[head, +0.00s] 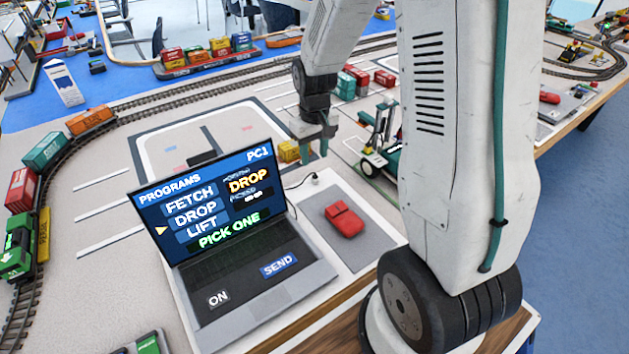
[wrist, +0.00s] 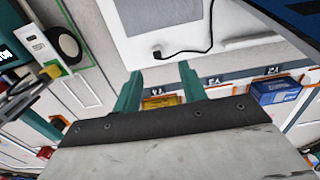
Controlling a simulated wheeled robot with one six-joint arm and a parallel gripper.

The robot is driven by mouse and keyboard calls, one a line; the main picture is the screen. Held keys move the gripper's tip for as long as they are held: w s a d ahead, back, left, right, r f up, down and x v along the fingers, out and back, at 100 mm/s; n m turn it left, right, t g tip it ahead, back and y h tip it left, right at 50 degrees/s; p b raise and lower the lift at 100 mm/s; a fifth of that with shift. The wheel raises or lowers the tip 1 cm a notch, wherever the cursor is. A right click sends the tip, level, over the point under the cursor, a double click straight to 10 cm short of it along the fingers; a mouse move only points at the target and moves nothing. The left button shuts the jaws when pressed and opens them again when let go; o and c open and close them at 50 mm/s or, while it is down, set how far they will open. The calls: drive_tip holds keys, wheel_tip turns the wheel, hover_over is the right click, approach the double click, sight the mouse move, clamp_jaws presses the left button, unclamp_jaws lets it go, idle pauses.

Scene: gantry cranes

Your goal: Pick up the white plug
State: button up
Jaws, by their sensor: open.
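The white plug (head: 315,178) is a small piece at the end of a dark cable, on the table just right of the laptop's screen. It also shows in the wrist view (wrist: 157,54), beyond the fingertips and roughly in line with the gap between them. My gripper (head: 315,153) has green fingers and hangs above and behind the plug in the head view. Its fingers (wrist: 160,70) are apart, with nothing held between them. The exact height of the fingers over the table cannot be told.
The laptop (head: 240,265) stands left of the plug, its screen edge close by. A red object (head: 344,219) lies on a grey pad in front. A yellow block (head: 288,151) and a green wheeled crane (head: 375,160) are near my gripper. Train tracks run behind and left.

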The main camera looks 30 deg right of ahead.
sight(315, 175)
drive_tip(key=f, duration=0.8)
drive_tip(key=shift+w+d+f, duration=0.15)
drive_tip(key=shift+w+d, duration=0.1)
drive_tip(key=shift+d, duration=0.05)
clamp_jaws()
